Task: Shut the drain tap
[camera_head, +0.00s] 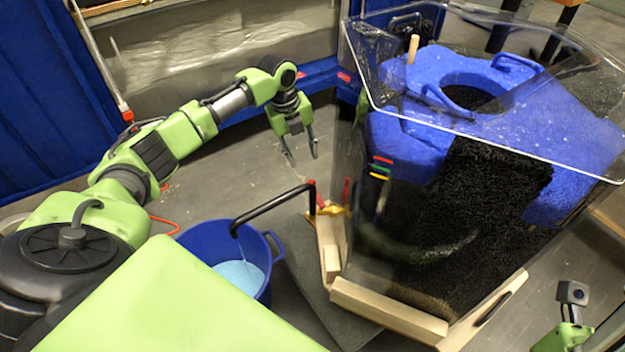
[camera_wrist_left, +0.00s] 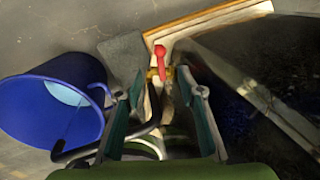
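The drain tap has a red handle (camera_head: 312,195) and a brass body (camera_head: 331,210), low at the left corner of the clear tank (camera_head: 352,165). A bent black pipe (camera_head: 270,203) runs from it over a blue bucket (camera_head: 197,240) of pale blue water. A faint pale streak shows under the pipe's mouth. My left gripper (camera_head: 302,158) is open and empty, above the tap and apart from it. In the left wrist view the red handle (camera_wrist_left: 161,62) shows beyond and between the open fingers (camera_wrist_left: 160,103).
Wooden beams (camera_head: 388,310) frame the tank's base. A dark mat (camera_head: 320,285) lies under the tap. The tank holds a blue float body (camera_head: 440,75) and black rough material (camera_head: 470,215). Its clear lid juts out above. Open floor lies left of the tap.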

